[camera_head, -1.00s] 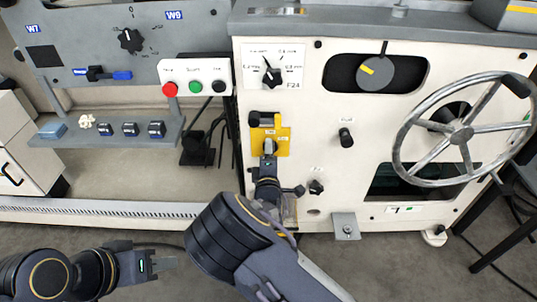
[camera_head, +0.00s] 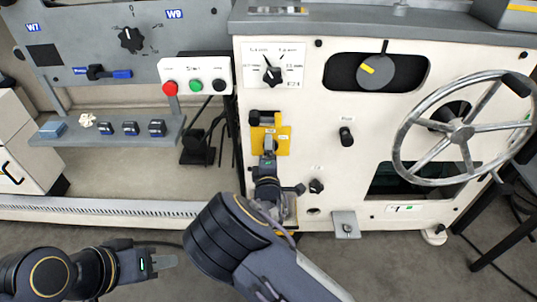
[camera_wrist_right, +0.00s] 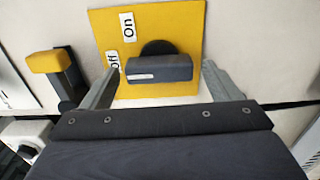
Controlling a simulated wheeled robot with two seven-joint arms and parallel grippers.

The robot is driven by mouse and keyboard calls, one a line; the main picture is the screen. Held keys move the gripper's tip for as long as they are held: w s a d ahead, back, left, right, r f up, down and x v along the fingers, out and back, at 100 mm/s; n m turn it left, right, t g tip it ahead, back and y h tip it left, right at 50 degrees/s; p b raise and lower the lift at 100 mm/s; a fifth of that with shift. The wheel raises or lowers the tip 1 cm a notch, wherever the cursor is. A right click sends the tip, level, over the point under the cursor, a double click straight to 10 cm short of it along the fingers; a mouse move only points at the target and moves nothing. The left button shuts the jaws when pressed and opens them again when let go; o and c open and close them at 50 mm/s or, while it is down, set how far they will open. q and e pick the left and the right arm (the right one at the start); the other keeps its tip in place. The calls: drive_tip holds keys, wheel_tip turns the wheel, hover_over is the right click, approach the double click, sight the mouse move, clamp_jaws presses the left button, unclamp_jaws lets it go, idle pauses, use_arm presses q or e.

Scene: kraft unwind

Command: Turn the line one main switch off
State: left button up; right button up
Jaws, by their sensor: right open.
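The main switch is a yellow plate (camera_wrist_right: 110,25) with "On" and "Off" labels and a dark bar handle (camera_wrist_right: 160,68). The handle lies about level in the wrist view, its white-marked left end close to the "Off" label. My right gripper (camera_wrist_right: 161,68) is open, with one finger beyond each end of the handle and small gaps visible. In the head view the yellow plate (camera_head: 284,142) is on the cream machine front, and my right gripper (camera_head: 268,146) covers part of it. My left gripper (camera_head: 170,262) is low at the left, away from the machine; its jaw gap is unclear.
A black lever with a yellow end (camera_wrist_right: 50,60) stands left of the plate. A red button (camera_head: 169,89) and green button (camera_head: 195,87) are on a white box at upper left. Knobs (camera_head: 346,137) and a large handwheel (camera_head: 461,134) are to the right.

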drive_tip(key=s+p, duration=0.1)
drive_tip(key=s, duration=0.6)
drive_tip(key=shift+s+p, duration=0.35)
drive_tip(key=shift+s, duration=0.05)
drive_tip(key=shift+d, duration=0.1)
drive_tip(key=s+d+m+g+y, duration=0.1)
drive_tip(key=s+d+m+g, duration=0.2)
drive_tip(key=d+m+g, duration=0.7)
drive_tip(key=s+d+r+m+g+y, duration=0.1)
drive_tip(key=s+d+r+m+y, duration=0.15)
drive_tip(key=s+r, duration=0.3)
drive_tip(key=s+d+r+m+y, duration=0.25)
drive_tip(key=s+r+m, duration=0.2)
drive_tip(key=s, duration=0.25)
drive_tip(key=s+d+r+m+g+h, duration=0.1)
drive_tip(key=s+d+m, duration=0.15)
drive_tip(key=s, duration=0.55)
drive_tip(key=s+d+r+m+h, duration=0.1)
drive_tip(key=s+d, duration=0.3)
drive_tip(key=s, duration=0.3)
wheel_tip(320, 180, up, 30)
drive_tip(key=p, duration=3)
drive_tip(key=shift+w+a+f+n, duration=0.15)
drive_tip(key=shift+a+f+n, duration=0.1)
drive_tip(key=shift+n, duration=0.1)
